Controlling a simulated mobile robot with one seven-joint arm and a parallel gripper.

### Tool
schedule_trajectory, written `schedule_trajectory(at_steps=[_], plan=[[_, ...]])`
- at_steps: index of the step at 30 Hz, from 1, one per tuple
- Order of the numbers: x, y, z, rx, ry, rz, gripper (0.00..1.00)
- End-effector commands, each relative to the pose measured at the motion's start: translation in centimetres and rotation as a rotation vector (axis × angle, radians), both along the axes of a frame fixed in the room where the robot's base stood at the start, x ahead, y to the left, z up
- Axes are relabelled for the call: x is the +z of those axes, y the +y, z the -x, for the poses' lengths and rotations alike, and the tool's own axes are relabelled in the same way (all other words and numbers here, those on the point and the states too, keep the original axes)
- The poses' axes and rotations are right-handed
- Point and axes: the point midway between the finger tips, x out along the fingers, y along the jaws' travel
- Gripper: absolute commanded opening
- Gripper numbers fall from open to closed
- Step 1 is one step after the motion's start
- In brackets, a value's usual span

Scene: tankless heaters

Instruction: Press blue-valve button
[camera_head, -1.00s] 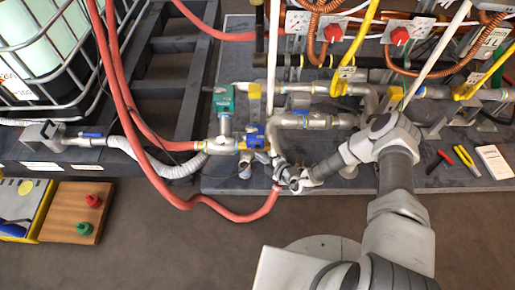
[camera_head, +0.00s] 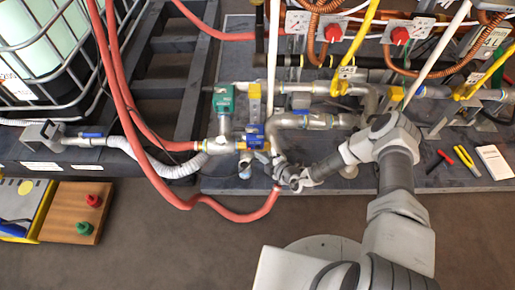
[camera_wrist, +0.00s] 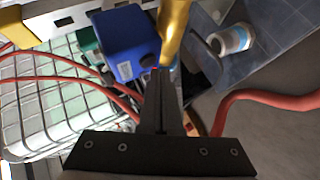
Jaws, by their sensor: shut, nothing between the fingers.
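The blue valve box (camera_head: 252,136) sits on the pipework at the front edge of the dark platform, beside a green valve box (camera_head: 223,98). In the wrist view the blue box (camera_wrist: 124,44) fills the upper middle, with a brass pipe (camera_wrist: 174,30) right of it. My gripper (camera_wrist: 160,78) is shut and empty, its tips just below the box's lower right corner. A small reddish spot shows by the tips; I cannot tell whether it is the button or whether the tips touch anything. In the head view my gripper (camera_head: 276,160) is small and lies just right of and below the blue box.
A red hose (camera_head: 215,205) loops in front of the platform, passing close to my gripper. A white cylindrical fitting (camera_wrist: 231,40) is right of the brass pipe in the wrist view. Red-handled valves (camera_head: 400,36) and tools lie farther right.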

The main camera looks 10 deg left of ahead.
Motion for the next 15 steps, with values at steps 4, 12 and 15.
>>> schedule_trajectory(at_steps=[4, 12, 15], plan=[[0.00, 0.07, -0.59, -0.001, -0.001, 0.000, 0.00], [-0.02, 0.14, -0.69, 0.000, 0.000, 0.000, 0.00], [0.00, 0.15, -0.70, 0.000, 0.000, 0.000, 0.00]])
